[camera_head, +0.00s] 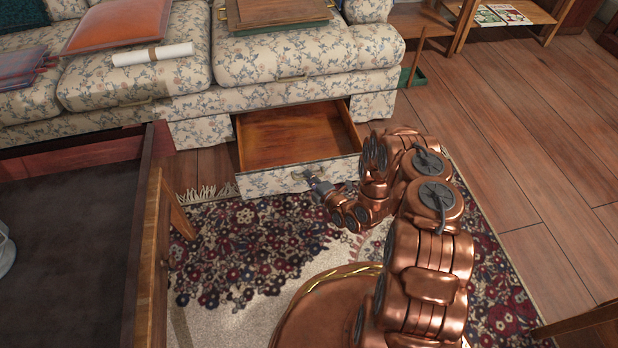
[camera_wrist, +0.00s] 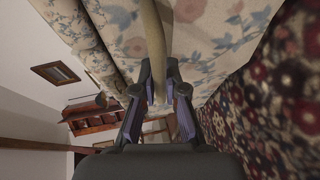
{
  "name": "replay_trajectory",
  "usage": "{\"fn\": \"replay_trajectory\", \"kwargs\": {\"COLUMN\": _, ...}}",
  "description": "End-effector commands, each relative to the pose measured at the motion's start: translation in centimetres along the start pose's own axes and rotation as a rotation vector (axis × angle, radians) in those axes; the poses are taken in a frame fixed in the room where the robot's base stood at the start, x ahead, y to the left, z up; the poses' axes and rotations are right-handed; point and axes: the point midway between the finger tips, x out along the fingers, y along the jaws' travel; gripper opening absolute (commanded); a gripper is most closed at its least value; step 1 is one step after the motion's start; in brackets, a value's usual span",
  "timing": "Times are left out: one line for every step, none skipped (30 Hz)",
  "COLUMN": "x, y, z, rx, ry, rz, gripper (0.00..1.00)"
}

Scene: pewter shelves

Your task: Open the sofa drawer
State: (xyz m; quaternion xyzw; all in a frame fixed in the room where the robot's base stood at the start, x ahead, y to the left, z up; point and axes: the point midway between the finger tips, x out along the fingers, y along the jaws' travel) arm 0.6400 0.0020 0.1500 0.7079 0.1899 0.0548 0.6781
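The sofa drawer (camera_head: 298,132) stands pulled out from under the floral sofa (camera_head: 190,108), and its bare wooden inside is visible. Its front panel (camera_head: 262,183) has the same floral pattern. My gripper (camera_head: 316,182) is at the middle of that front panel. In the wrist view, the pale drawer handle (camera_wrist: 152,40) runs between the two fingers of my gripper (camera_wrist: 159,95), which are close in on both sides of it. My gripper looks shut on the handle. In the head view the fingertips and handle are small and partly hidden by my wrist.
A dark-topped wooden table (camera_head: 70,250) stands at the left, its edge near the drawer's left side. A patterned rug (camera_head: 240,250) lies in front of the drawer. Bare wooden floor (camera_head: 530,150) is open at the right. Cushions and a paper roll (camera_head: 152,54) lie on the sofa.

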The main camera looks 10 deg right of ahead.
Motion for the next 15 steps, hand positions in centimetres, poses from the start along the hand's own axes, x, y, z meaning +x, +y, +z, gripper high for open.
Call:
{"fn": "replay_trajectory", "kwargs": {"x": -0.03, "y": -0.09, "z": -0.12, "rx": 0.001, "ry": 0.003, "rz": -0.002, "gripper": 0.14}}
{"fn": "replay_trajectory", "kwargs": {"x": -0.03, "y": -0.09, "z": -0.12, "rx": 0.001, "ry": 0.003, "rz": -0.002, "gripper": 0.17}}
{"fn": "replay_trajectory", "kwargs": {"x": -0.03, "y": -0.09, "z": -0.11, "rx": 0.001, "ry": 0.002, "rz": -0.002, "gripper": 0.21}}
{"fn": "replay_trajectory", "kwargs": {"x": -0.02, "y": -0.08, "z": -0.1, "rx": 0.001, "ry": 0.002, "rz": -0.002, "gripper": 0.24}}
{"fn": "replay_trajectory", "kwargs": {"x": -0.02, "y": -0.07, "z": -0.1, "rx": 0.001, "ry": 0.002, "rz": -0.002, "gripper": 0.27}}
{"fn": "replay_trajectory", "kwargs": {"x": -0.01, "y": -0.06, "z": -0.1, "rx": 0.001, "ry": 0.002, "rz": -0.001, "gripper": 0.32}}
{"fn": "replay_trajectory", "kwargs": {"x": 0.0, "y": -0.06, "z": -0.1, "rx": 0.001, "ry": 0.002, "rz": -0.001, "gripper": 0.35}}
{"fn": "replay_trajectory", "kwargs": {"x": 0.0, "y": -0.05, "z": -0.11, "rx": 0.0, "ry": 0.002, "rz": -0.001, "gripper": 0.37}}
{"fn": "replay_trajectory", "kwargs": {"x": 0.01, "y": -0.05, "z": -0.11, "rx": 0.0, "ry": 0.002, "rz": -0.001, "gripper": 0.37}}
{"fn": "replay_trajectory", "kwargs": {"x": 0.02, "y": -0.04, "z": -0.12, "rx": 0.0, "ry": 0.002, "rz": -0.001, "gripper": 0.37}}
{"fn": "replay_trajectory", "kwargs": {"x": 0.02, "y": -0.04, "z": -0.12, "rx": 0.0, "ry": 0.002, "rz": -0.001, "gripper": 0.37}}
{"fn": "replay_trajectory", "kwargs": {"x": 0.03, "y": -0.04, "z": -0.14, "rx": 0.0, "ry": 0.002, "rz": -0.001, "gripper": 0.37}}
{"fn": "replay_trajectory", "kwargs": {"x": 0.03, "y": -0.03, "z": -0.15, "rx": 0.0, "ry": 0.003, "rz": -0.001, "gripper": 0.37}}
{"fn": "replay_trajectory", "kwargs": {"x": 0.04, "y": -0.03, "z": -0.15, "rx": 0.0, "ry": 0.003, "rz": -0.001, "gripper": 0.37}}
{"fn": "replay_trajectory", "kwargs": {"x": 0.04, "y": -0.03, "z": -0.16, "rx": 0.0, "ry": 0.003, "rz": -0.001, "gripper": 0.37}}
